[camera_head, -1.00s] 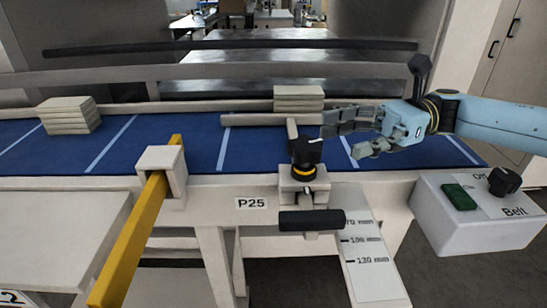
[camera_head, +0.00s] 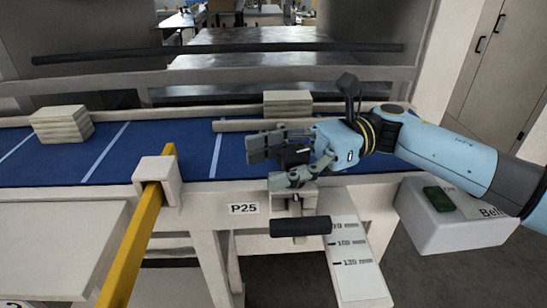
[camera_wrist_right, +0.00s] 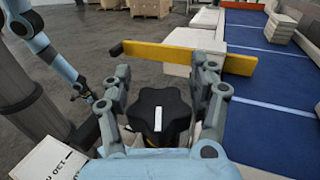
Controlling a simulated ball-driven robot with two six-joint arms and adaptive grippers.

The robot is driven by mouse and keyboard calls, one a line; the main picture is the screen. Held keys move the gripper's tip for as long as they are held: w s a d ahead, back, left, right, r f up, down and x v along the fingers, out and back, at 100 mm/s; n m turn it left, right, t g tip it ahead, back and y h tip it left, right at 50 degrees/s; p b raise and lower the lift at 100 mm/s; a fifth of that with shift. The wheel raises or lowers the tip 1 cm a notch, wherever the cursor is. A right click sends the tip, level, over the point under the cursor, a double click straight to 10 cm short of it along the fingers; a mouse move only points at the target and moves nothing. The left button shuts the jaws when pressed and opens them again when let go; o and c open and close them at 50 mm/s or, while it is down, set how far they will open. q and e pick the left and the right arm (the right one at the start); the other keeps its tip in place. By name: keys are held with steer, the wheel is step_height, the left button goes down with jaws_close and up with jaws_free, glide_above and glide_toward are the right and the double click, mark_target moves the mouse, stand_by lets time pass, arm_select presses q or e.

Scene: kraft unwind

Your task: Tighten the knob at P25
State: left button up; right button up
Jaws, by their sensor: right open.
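The black lobed knob (camera_wrist_right: 160,110) shows in the right wrist view, between the two fingers of my right gripper (camera_wrist_right: 163,90). The fingers are open on either side of it; I cannot tell whether they touch it. In the head view my right gripper (camera_head: 272,163) is over the bracket beside the P25 label (camera_head: 243,209) and hides most of the knob. A guide rail (camera_head: 262,125) lies across the belt behind the hand. My left gripper (camera_wrist_right: 86,91) is small at the left of the right wrist view, away from the knob; its opening is unclear.
A black handle (camera_head: 300,226) and a millimetre scale plate (camera_head: 355,260) are below the bracket. A yellow bar (camera_head: 142,235) in a clamp stands to the left. Stacked boards (camera_head: 62,124) lie on the blue belt (camera_head: 150,150). The Belt control box (camera_head: 445,222) is at right.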

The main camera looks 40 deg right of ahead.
steer(key=shift+a, duration=0.1)
jaws_close()
stand_by(0.5)
